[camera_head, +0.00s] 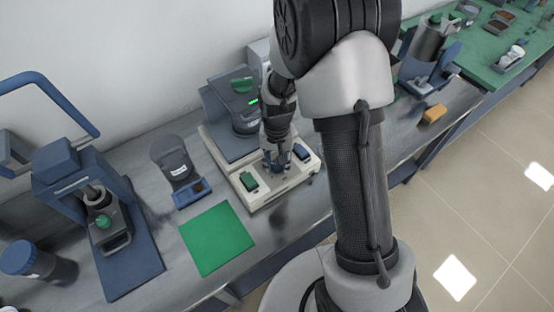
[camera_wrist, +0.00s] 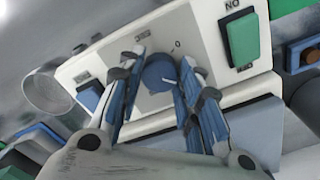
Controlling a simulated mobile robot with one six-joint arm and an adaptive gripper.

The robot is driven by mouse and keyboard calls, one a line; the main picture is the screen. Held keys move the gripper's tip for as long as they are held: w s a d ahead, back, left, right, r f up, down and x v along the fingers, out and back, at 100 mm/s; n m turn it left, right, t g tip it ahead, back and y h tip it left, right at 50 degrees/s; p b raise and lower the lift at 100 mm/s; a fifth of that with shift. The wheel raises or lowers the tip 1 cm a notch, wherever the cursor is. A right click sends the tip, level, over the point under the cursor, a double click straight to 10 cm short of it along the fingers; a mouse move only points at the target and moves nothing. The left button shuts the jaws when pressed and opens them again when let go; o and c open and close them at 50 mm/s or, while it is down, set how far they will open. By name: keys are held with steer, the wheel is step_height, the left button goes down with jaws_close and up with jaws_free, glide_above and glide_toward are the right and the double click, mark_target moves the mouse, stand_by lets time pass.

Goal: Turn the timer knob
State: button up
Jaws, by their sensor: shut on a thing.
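The timer knob (camera_wrist: 160,74) is a round blue dial with a white pointer line, on a cream control panel (camera_wrist: 117,66) with scale marks beside it. My gripper (camera_wrist: 160,85) has its blue-padded fingers on either side of the knob and is shut on it. In the head view my gripper (camera_head: 277,160) reaches down onto the front panel of the cream device (camera_head: 262,197), and the knob is hidden behind it. A green switch (camera_wrist: 242,41) marked ON sits on one side of the knob. A blue switch (camera_wrist: 89,97) sits on the other side.
A small blue-based instrument (camera_head: 180,172) and a larger blue stand (camera_head: 112,240) are to the left.

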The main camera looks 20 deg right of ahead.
steer(key=shift+m, duration=0.6)
steer(key=o, duration=1.1)
steer(key=shift+c, duration=0.2)
step_height(320, 180, up, 12)
steer(key=shift+r, duration=0.1)
stand_by(0.3)
